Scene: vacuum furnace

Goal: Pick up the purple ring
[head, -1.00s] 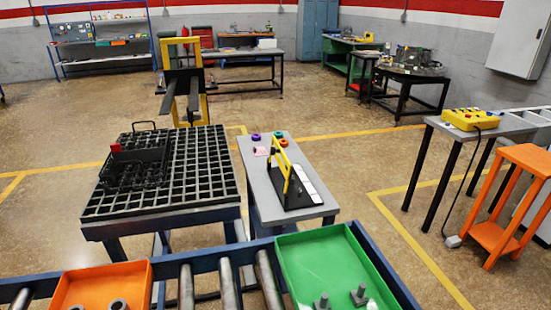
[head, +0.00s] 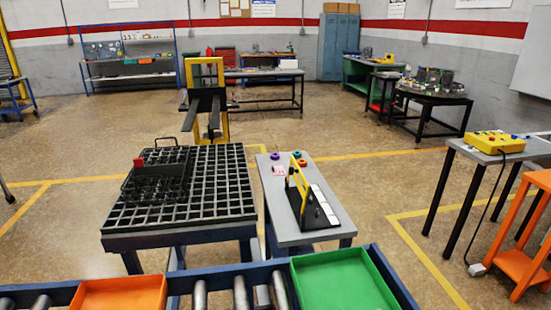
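The purple ring (head: 275,156) lies small and far off near the back left corner of the narrow grey table (head: 335,210). Two other small rings lie to its right, beside the top of a yellow-handled black stand (head: 310,203). A pink item (head: 279,170) lies just in front of the purple ring. Neither of my grippers is in view.
A black grid table (head: 183,212) with a dark basket stands left of the grey table. A roller conveyor (head: 240,292) with an orange tray (head: 120,294) and a green tray (head: 343,282) crosses the front. Open floor lies right of the grey table.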

